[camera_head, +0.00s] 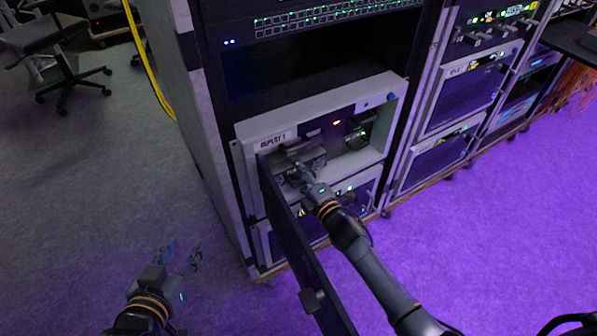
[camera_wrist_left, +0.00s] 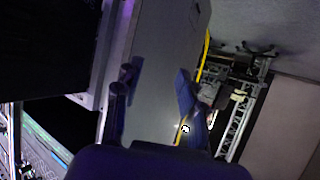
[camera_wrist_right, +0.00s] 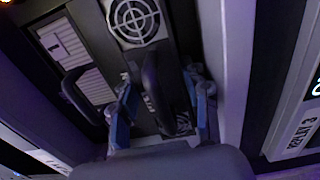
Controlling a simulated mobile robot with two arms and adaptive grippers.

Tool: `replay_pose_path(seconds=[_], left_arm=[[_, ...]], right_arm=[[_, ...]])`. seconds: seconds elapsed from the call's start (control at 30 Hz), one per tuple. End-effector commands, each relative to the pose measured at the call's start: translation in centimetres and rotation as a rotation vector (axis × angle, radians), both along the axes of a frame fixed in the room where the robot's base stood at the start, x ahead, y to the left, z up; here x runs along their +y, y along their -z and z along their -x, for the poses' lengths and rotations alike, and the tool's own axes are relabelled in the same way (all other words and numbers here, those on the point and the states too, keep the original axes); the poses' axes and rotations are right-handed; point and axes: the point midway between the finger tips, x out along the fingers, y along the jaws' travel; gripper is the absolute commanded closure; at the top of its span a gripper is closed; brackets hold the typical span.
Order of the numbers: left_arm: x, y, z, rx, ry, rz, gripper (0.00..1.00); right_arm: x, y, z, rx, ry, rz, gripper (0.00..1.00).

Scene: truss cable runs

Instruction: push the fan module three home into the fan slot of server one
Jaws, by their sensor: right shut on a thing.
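Server one (camera_head: 358,104) is a light grey chassis in the rack, labelled on its front, with a dark open bay. My right gripper (camera_head: 297,168) is at the left part of this bay, shut on the dark handle of a fan module (camera_head: 312,156). In the right wrist view the handle (camera_wrist_right: 158,85) stands between the fingers, with a round fan grille (camera_wrist_right: 135,20) just beyond it. The module's number is not visible, and its depth in the slot cannot be told. My left gripper (camera_head: 181,255) is open and empty, away from the rack at lower left.
A dark door panel (camera_head: 300,240) hangs open in front of the server, close beside my right arm. Another handle (camera_wrist_right: 75,95) is left of the held one. A second unit (camera_head: 352,190) sits below. Neighbouring racks (camera_head: 455,95) stand right.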

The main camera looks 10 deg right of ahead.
Motion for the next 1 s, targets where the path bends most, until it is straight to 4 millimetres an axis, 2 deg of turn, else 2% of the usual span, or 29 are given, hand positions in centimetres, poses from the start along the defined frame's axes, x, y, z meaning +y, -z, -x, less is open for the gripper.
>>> replay_pose_path(seconds=[0.07, 1.0], left_arm=[[0.0, 0.0, 0.0, 0.001, 0.0, 0.0, 0.6], [0.7, 1.8, 1.2, 0.11, -0.01, -0.026, 0.6]], right_arm=[[0.1, -0.6, -0.2, -0.01, -0.001, -0.004, 1.0], [-0.2, -0.5, 0.6, -0.008, -0.001, -0.003, 1.0]])
